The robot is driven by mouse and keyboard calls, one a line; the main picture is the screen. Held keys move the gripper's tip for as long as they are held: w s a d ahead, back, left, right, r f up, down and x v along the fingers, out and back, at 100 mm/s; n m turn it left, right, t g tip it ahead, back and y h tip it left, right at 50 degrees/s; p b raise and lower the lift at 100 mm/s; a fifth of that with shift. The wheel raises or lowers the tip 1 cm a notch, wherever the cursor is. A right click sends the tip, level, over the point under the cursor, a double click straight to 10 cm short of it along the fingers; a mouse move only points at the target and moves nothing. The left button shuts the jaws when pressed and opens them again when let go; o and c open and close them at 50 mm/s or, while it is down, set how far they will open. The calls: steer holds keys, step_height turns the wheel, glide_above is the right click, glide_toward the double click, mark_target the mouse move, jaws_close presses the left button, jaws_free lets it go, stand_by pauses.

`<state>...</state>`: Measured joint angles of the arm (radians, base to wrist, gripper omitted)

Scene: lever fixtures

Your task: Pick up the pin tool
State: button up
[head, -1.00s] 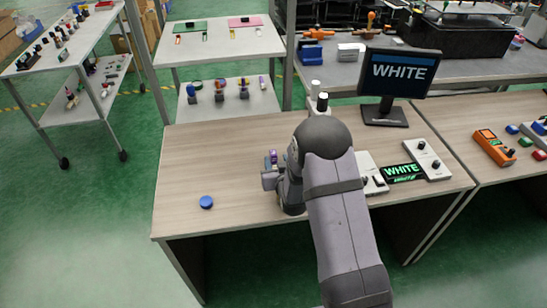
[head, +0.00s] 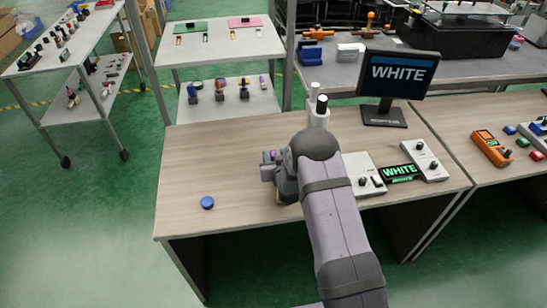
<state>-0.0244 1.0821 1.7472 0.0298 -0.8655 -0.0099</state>
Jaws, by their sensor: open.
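My gripper (head: 285,190) is over the middle of the wooden table, seen from behind and above. My own forearm and wrist cover most of it, and its fingertips are hidden. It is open. A small purple part (head: 273,155) shows just behind the wrist; I cannot tell whether it is a separate thing. I cannot pick out the pin tool for sure. A white holder (head: 318,119) with two upright cylinders, one black-topped and one white, stands at the table's back edge, beyond my gripper and apart from it.
A blue round button (head: 207,202) lies at the left of the wooden table (head: 225,150). A white switch panel (head: 362,181), a lit sign reading WHITE (head: 399,172) and another control box (head: 427,160) are at the right. A monitor (head: 398,75) stands behind. The table's left part is mostly clear.

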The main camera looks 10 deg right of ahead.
jaws_close()
steer(key=shift+r, duration=0.25)
steer(key=shift+r+b, duration=1.05)
steer(key=shift+r, duration=3.7)
steer(key=s+d+p, duration=0.5)
steer(key=s+d, duration=0.6)
steer(key=s, duration=0.2)
steer(key=shift+d+r, duration=0.3)
steer(key=shift+r, duration=0.05)
